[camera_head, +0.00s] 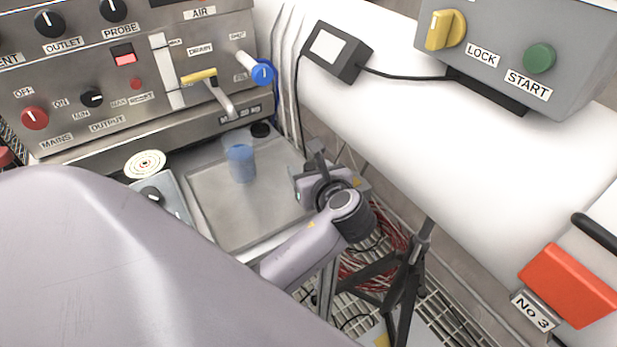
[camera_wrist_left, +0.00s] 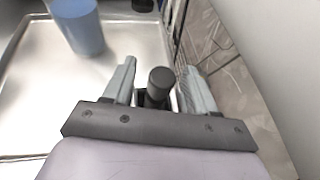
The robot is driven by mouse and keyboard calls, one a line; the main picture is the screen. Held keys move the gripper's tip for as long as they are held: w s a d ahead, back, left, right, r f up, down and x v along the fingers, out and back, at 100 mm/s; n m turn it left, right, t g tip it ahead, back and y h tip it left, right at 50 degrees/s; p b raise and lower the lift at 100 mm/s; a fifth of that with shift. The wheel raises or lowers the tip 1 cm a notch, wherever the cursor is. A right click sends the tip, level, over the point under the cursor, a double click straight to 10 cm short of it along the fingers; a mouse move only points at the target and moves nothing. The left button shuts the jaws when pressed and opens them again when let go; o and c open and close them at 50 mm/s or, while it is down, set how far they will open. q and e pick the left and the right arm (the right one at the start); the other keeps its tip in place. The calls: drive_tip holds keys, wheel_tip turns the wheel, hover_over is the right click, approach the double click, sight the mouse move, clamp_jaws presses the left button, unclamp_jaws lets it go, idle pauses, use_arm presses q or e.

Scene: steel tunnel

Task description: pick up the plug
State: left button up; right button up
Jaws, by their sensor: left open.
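A dark, round-topped cylinder (camera_wrist_left: 160,82), which looks like the plug, shows between the two grey fingers of my left gripper (camera_wrist_left: 158,88) in the left wrist view. The fingers are apart, with a visible gap beside the cylinder; its lower end is hidden by the gripper body. In the head view my left gripper (camera_head: 318,165) is at the right edge of the metal tray (camera_head: 225,212), and the plug is hard to tell from the dark gripper parts. My right gripper is not in view.
A blue cup (camera_head: 241,163) stands on the tray, left of my gripper; it also shows in the left wrist view (camera_wrist_left: 78,25). A small black round object (camera_head: 260,130) is behind the tray. The control panel (camera_head: 130,85) rises behind, and a white curved wall (camera_head: 420,130) bounds the right.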

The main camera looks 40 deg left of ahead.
use_arm(q)
drive_tip(key=c, duration=1.1)
drive_tip(key=shift+o, duration=0.2)
drive_tip(key=shift+r, duration=0.1)
